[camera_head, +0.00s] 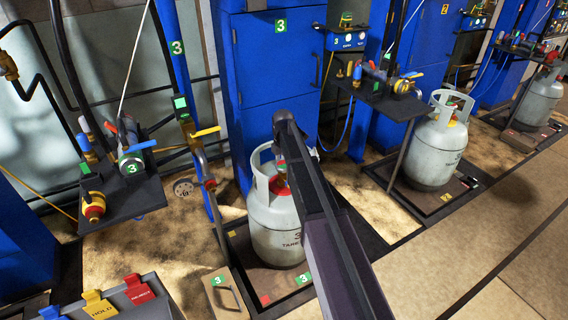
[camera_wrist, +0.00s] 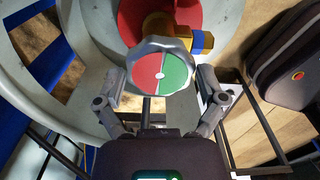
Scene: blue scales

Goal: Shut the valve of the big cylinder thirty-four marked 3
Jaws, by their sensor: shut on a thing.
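The big grey cylinder (camera_head: 275,230) stands on a dark scale platform, with dark lettering including "TARE" partly hidden by my arm. Its open collar surrounds the valve. In the wrist view the valve's grey handwheel (camera_wrist: 160,52) has a disc split red on the left and green on the right. A brass valve body (camera_wrist: 183,40) with a blue nut shows behind it, over a red cylinder top. My gripper (camera_wrist: 160,82) has one finger on each side of the handwheel and is shut on it. In the head view my arm covers most of the grip.
Green "3" labels mark the blue cabinet (camera_head: 275,85), the post and a nearby box. A side shelf (camera_head: 125,200) with valves stands left of the cylinder. Another grey cylinder (camera_head: 435,150) stands right. Open floor (camera_head: 450,260) lies at lower right.

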